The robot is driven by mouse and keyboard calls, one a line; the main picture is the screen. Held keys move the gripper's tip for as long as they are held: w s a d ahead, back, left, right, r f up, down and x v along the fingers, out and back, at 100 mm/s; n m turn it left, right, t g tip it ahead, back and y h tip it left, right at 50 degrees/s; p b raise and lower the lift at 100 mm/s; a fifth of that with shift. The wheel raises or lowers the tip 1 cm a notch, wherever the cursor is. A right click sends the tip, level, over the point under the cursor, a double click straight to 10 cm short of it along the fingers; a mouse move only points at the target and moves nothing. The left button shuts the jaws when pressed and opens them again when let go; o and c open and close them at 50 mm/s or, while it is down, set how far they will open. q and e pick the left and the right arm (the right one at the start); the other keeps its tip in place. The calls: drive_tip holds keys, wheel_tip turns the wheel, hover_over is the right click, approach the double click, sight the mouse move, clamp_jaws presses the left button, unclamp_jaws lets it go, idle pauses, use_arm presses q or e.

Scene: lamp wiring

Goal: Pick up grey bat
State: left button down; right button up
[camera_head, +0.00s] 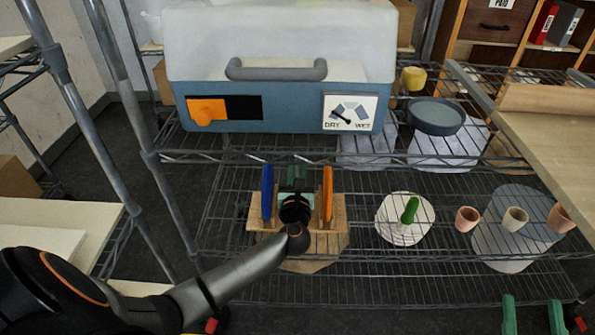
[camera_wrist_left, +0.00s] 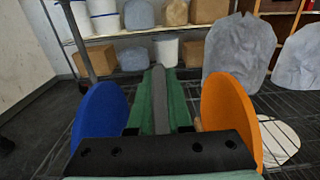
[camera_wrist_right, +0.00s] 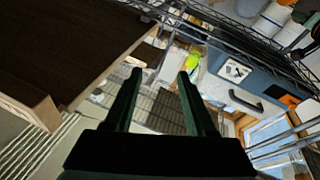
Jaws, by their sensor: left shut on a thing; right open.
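The grey bat (camera_wrist_left: 160,98) stands edge-on between the two green fingers of my left gripper (camera_wrist_left: 160,105), which is shut on it. In the head view my left gripper (camera_head: 298,172) reaches down over a wooden rack (camera_head: 335,215) on the wire shelf, and its wrist hides the grey bat there. A blue bat (camera_head: 267,192) stands on its left and an orange bat (camera_head: 327,193) on its right; both also show in the left wrist view, blue (camera_wrist_left: 100,115) and orange (camera_wrist_left: 230,112). My right gripper (camera_head: 532,315) is open and empty at the lower right.
A blue cabinet (camera_head: 280,110) with a clear cover and handle stands on the shelf above. A white disc with a green item (camera_head: 410,210) and small pots (camera_head: 467,219) stand right of the rack. A wooden board (camera_head: 540,130) is at the right.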

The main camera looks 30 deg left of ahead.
use_arm(q)
drive_tip(key=shift+r+p, duration=0.3)
drive_tip(key=shift+r, duration=0.55)
drive_tip(key=v, duration=0.4)
drive_tip(key=shift+p, duration=0.35)
drive_tip(key=v, duration=1.4)
drive_tip(key=shift+p, duration=0.3)
use_arm(e)
wheel_tip(320, 180, down, 12)
drive_tip(key=m+g+h, duration=0.2)
drive_tip(key=g, duration=0.3)
drive_tip(key=shift+s+d+h, duration=0.3)
drive_tip(key=shift+s, duration=0.1)
